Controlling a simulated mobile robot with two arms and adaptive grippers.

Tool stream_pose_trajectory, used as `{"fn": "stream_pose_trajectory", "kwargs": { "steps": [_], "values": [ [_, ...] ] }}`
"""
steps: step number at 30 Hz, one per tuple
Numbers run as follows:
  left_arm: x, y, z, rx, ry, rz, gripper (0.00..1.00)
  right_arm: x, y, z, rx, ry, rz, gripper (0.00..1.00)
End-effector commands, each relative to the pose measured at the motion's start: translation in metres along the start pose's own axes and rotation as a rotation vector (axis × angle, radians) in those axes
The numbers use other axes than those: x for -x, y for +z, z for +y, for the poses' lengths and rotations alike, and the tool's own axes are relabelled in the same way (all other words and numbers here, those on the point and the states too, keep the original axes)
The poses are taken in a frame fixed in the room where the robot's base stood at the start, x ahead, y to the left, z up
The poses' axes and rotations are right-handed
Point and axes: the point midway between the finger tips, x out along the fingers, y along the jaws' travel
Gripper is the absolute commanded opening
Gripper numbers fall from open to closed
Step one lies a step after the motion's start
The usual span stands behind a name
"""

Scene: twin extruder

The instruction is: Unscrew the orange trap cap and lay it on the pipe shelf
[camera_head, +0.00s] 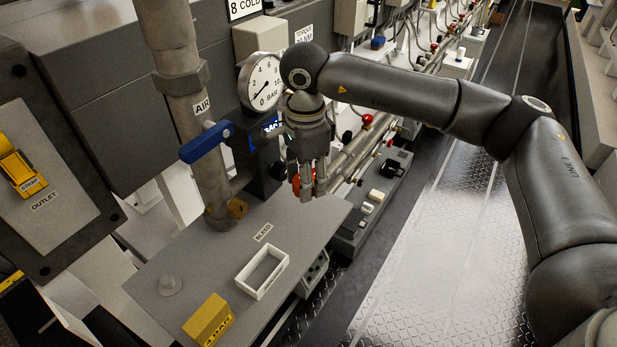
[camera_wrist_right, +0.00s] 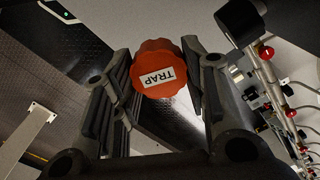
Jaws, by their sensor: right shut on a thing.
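The orange trap cap (camera_wrist_right: 158,69), lobed and labelled TRAP, sits between the fingers of my right gripper (camera_wrist_right: 162,95) in the right wrist view. In the head view only part of the cap (camera_head: 297,186) shows beside the fingers. My left gripper is not in view.
The AIR pipe (camera_head: 185,90) with blue lever (camera_head: 206,142) and the pressure gauge (camera_head: 261,81) stand left of my gripper. Bare shelf lies between them.

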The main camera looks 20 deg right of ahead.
Motion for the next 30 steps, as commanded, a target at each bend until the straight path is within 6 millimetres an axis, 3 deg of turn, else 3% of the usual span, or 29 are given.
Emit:
{"fn": "stream_pose_trajectory", "kwargs": {
  "steps": [11,30],
  "values": [
    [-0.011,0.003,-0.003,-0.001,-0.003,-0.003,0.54,-0.004,0.0,0.0,-0.001,0.0,0.001,0.18],
    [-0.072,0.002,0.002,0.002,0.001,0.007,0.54,-0.072,0.0,0.0,0.0,0.0,0.0,0.18]
  ]
}}
